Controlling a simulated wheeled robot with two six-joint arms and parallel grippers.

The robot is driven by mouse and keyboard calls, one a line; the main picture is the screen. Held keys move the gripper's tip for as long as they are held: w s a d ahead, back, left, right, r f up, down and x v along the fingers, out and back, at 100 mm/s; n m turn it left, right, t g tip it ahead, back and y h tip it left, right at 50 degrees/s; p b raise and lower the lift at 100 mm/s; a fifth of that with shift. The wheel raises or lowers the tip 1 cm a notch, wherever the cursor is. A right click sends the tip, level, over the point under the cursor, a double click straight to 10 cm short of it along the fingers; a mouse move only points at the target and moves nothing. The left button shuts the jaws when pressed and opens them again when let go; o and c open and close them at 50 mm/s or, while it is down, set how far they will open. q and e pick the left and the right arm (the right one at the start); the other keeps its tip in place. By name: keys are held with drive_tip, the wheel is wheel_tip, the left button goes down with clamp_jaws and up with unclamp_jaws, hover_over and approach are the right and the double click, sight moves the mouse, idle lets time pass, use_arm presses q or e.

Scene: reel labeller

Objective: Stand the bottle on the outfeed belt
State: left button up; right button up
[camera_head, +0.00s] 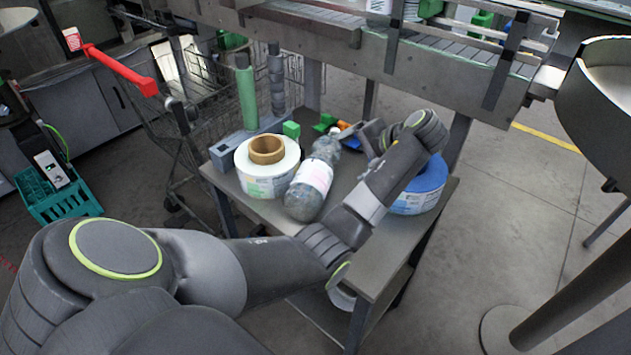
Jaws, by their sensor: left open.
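A clear plastic bottle (312,178) with a pale pink-and-white label lies on its side on the grey worktable (375,258). Its base is toward me and its neck points away. The outfeed belt (450,47) looks to be the roller conveyor with metal side rails across the top of the view, higher than the table. My left gripper (362,136) is open beyond the right side of the bottle, near its neck, and does not hold it. The arm's wrist partly hides it, so its gap from the neck is unclear. My right gripper is out of view.
A white label reel (268,184) stands close left of the bottle, and a blue reel (424,190) lies right, partly behind my arm. Green and grey rollers (246,95) stand at the back left. A cart (170,135) is left; a round metal table (610,100) is right.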

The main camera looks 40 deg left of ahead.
sight(331, 162)
use_arm(q)
drive_tip(key=b+x, duration=0.2)
drive_tip(key=x, duration=0.2)
drive_tip(key=shift+a+f, duration=0.15)
drive_tip(key=shift+f, duration=0.1)
drive_tip(key=shift+a+f, duration=0.25)
drive_tip(key=shift+a, duration=0.15)
drive_tip(key=x, duration=0.5)
drive_tip(key=shift+w+d, duration=0.1)
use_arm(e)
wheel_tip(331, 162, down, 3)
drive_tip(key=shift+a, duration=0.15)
use_arm(q)
drive_tip(key=shift+c, duration=0.4)
drive_tip(key=c, duration=1.7)
drive_tip(key=shift+w+r, duration=0.15)
drive_tip(key=shift+r, duration=0.05)
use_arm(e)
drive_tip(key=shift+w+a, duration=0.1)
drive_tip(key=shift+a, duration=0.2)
